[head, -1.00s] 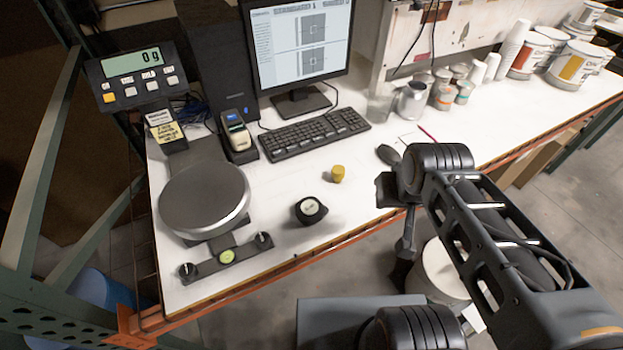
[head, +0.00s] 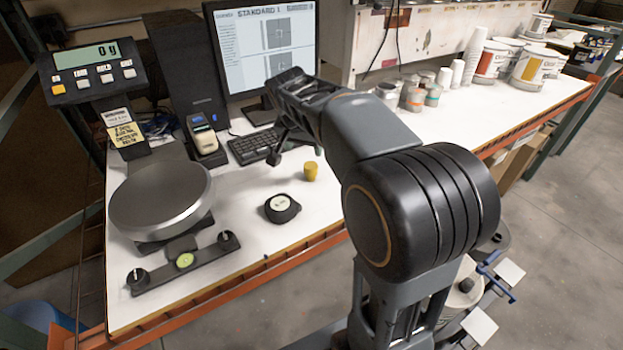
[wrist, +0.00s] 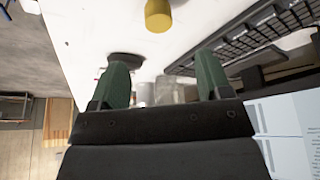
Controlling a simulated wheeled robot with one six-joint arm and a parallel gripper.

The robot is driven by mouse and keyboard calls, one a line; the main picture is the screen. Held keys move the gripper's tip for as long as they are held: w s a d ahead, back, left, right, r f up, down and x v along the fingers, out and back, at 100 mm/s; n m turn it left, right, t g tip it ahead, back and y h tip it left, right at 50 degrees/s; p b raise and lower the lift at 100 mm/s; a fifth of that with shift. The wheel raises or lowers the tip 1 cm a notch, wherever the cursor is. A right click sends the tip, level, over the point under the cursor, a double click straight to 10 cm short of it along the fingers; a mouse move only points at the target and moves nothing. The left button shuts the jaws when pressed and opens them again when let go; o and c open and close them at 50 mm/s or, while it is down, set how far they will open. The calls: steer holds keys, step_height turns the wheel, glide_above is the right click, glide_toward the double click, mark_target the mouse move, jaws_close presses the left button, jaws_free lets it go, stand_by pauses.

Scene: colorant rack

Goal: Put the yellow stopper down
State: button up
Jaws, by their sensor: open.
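The yellow stopper (head: 310,171) stands on the white table in front of the keyboard, right of and behind a round black item. It also shows in the wrist view (wrist: 158,14) at the top edge, beyond the fingertips. My gripper (head: 277,150) hangs over the keyboard's area in the head view, partly hidden by my own arm. In the wrist view its two green fingers (wrist: 162,70) are spread apart with nothing between them. The gripper does not touch the stopper.
A round scale (head: 162,197) stands at the left, its display reading 0 g. The round black item (head: 281,208) lies near the front edge. A keyboard (head: 255,146) and monitor (head: 270,50) are behind. Cups, cans and paint buckets (head: 535,68) stand at the right.

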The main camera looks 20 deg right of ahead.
mark_target(311, 165)
steer(key=x, duration=1.3)
steer(key=shift+d, duration=0.1)
steer(key=c, duration=1.1)
steer(key=shift+o, duration=0.2)
steer(key=shift+r, duration=0.1)
